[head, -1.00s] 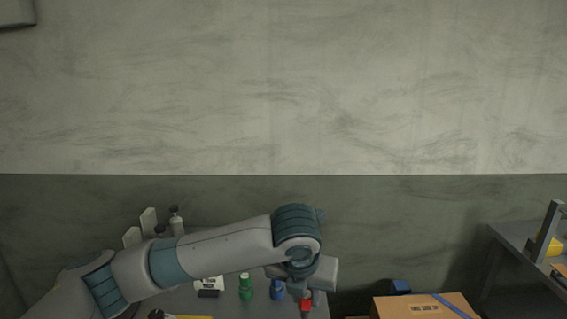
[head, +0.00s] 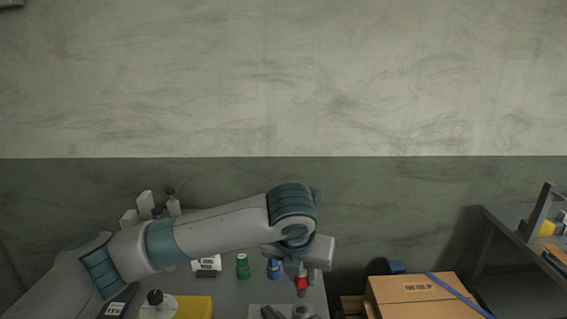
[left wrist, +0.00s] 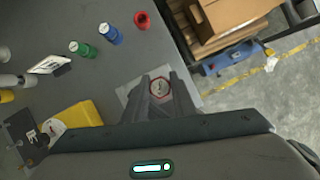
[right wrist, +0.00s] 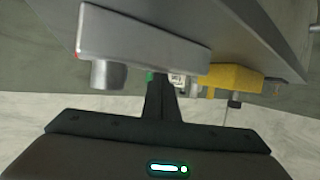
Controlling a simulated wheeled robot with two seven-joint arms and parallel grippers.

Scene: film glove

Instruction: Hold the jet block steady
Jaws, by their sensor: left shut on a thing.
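The jet block seems to be the pale square block (left wrist: 131,93) at the table's right edge, with a red-outlined round part on top in the left wrist view. My left gripper (left wrist: 160,82) is over it, shut, with a finger on either side of the round part; the exact contact is unclear. The head view shows a grey round piece on the block (head: 284,311) at the bottom edge. In the inverted right wrist view a pale slab with a cylinder (right wrist: 109,76) looks like the same block. My right gripper (right wrist: 163,78) is shut beside it, nothing visible between its fingers.
A red (head: 301,284), a blue (head: 274,269) and a green bottle (head: 242,267) stand in a row behind the block. A cardboard box (head: 415,291) stands right of the table.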

